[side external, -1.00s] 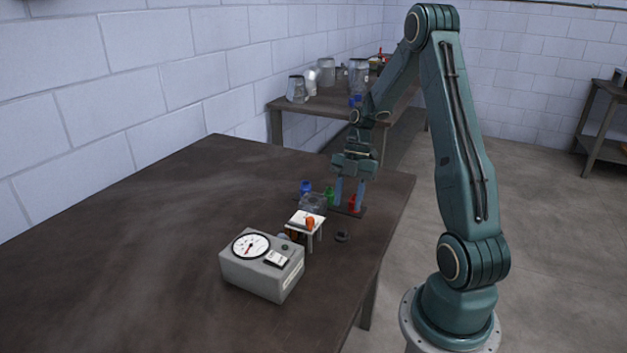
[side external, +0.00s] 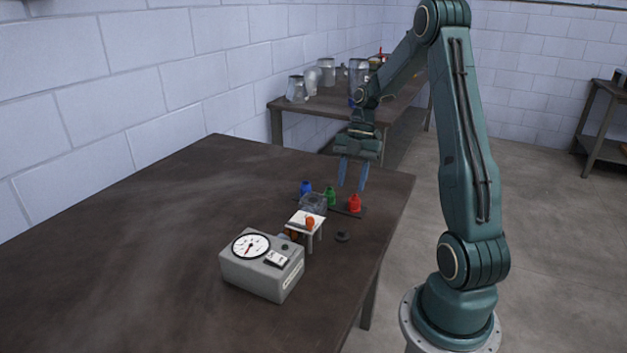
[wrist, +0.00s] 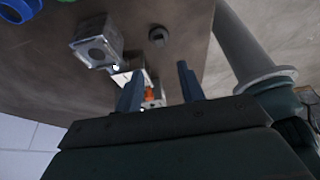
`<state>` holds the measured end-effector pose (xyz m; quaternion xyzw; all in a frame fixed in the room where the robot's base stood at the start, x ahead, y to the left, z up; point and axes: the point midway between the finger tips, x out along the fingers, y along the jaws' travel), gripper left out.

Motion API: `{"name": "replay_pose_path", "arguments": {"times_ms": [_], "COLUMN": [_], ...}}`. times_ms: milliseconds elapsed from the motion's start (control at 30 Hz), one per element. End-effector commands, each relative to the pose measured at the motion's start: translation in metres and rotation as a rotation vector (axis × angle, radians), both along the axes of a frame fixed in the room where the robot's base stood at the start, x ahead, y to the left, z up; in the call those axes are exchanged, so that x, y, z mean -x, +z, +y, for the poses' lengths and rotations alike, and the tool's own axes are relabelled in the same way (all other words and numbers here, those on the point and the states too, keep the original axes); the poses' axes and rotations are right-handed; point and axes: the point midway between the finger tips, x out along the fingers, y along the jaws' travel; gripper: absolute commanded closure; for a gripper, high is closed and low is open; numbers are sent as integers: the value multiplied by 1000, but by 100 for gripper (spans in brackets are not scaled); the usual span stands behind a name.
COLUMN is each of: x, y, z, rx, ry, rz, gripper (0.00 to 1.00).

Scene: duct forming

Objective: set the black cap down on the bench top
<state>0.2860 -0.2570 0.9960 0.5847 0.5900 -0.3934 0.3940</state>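The black cap (side external: 342,236) is a small dark disc lying on the bench top (side external: 150,235), right of the small white stand and near the bench's right edge. A dark round piece that looks like the cap also shows in the wrist view (wrist: 157,36), beyond my fingertips. My gripper (side external: 352,188) points down just above the red bottle-shaped piece (side external: 354,204), behind the cap in the side view. Its two blue fingers are apart with nothing between them. In the wrist view, my gripper (wrist: 160,68) also shows spread, empty fingers.
A green piece (side external: 330,196) and a blue piece (side external: 305,188) stand left of the red one. A clear box (side external: 313,203) sits before them. The white stand (side external: 304,221) carries an orange piece (side external: 310,222). A grey gauge box (side external: 262,268) is nearer. The bench's left side is clear.

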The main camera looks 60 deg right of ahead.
Motion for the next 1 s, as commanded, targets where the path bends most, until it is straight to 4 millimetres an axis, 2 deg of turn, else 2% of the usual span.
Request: {"name": "replay_pose_path", "arguments": {"times_ms": [167,367,667,1000], "x": [-1,-8,-14,3], "y": [3,22,71,116], "z": [3,23,86,158], "rx": [8,53,169,241], "ry": [-12,-89,-357,-720], "rz": [5,29,66,37], "gripper": [61,61,61,61]}}
